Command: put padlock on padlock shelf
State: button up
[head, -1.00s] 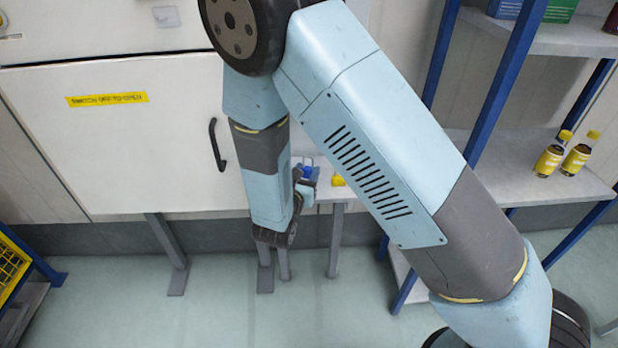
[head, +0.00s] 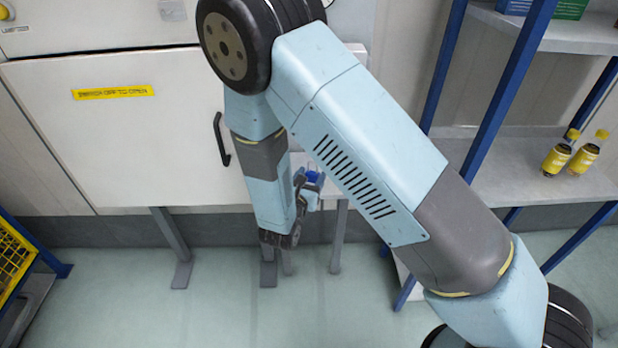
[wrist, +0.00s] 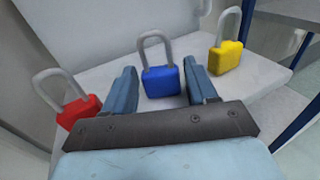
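In the wrist view a blue padlock (wrist: 160,82) with a grey shackle stands upright between the two fingers of my open gripper (wrist: 160,76). The fingers are apart from each other, one on each side of it, and contact cannot be told. A red padlock (wrist: 78,108) stands left of the left finger, and a yellow padlock (wrist: 225,58) stands farther back at the right. All three are on a pale ledge (wrist: 270,75). In the head view the blue padlock (head: 313,177) shows beside my gripper (head: 308,188); the other padlocks are hidden there.
A white cabinet door (head: 120,150) with a black handle (head: 221,140) is left of my arm. A blue-framed shelf unit (head: 500,90) at the right holds two yellow bottles (head: 572,155). A yellow crate (head: 12,262) is at the left edge. Floor below is clear.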

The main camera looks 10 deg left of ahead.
jog(key=shift+o, duration=1.1)
jog(key=shift+r, duration=0.1)
jog(key=s+a, duration=0.2)
jog(key=s, duration=1)
jog(key=shift+r, duration=0.35)
